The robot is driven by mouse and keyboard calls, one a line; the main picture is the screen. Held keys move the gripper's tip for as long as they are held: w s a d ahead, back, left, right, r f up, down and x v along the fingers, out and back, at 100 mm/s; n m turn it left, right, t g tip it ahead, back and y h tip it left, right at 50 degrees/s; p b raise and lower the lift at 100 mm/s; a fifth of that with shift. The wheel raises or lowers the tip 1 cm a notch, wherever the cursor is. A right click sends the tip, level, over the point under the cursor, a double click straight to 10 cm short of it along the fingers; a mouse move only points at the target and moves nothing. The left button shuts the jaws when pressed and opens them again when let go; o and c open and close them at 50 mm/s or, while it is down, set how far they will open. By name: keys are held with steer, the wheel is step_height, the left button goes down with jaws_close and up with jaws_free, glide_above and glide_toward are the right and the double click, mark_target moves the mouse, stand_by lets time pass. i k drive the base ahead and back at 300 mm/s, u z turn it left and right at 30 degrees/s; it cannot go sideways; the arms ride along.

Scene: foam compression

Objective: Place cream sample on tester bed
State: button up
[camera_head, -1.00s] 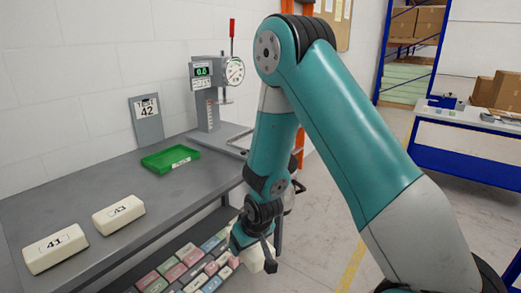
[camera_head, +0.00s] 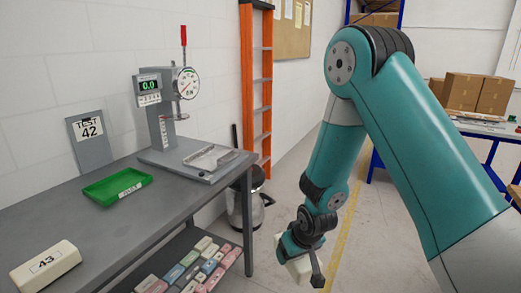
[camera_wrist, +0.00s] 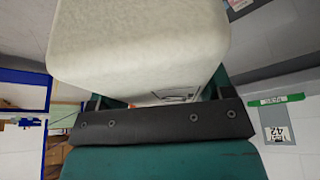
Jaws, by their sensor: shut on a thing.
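My gripper (camera_head: 303,262) is shut on a cream foam block (camera_head: 298,268), held in the air to the right of the grey bench, over the floor. In the wrist view the cream block (camera_wrist: 140,45) fills the upper middle, and its label is mostly hidden. The tester (camera_head: 160,110) stands at the back of the bench with a green 0.0 readout, a dial and a red handle. Its bed (camera_head: 209,160), a grey plate with a raised frame, looks empty. Another cream block marked 43 (camera_head: 45,266) lies at the bench's near left.
A green tray (camera_head: 117,187) sits on the bench before the tester, and a TEST 42 sign (camera_head: 89,141) leans at the wall. Several coloured blocks (camera_head: 190,268) lie on the lower shelf. A bin (camera_head: 246,208) and orange ladder (camera_head: 257,90) stand behind the bench.

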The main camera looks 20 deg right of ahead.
mark_target(213, 157)
steer(key=z, duration=0.4)
steer(key=i, duration=1.2)
steer(key=u, duration=0.45)
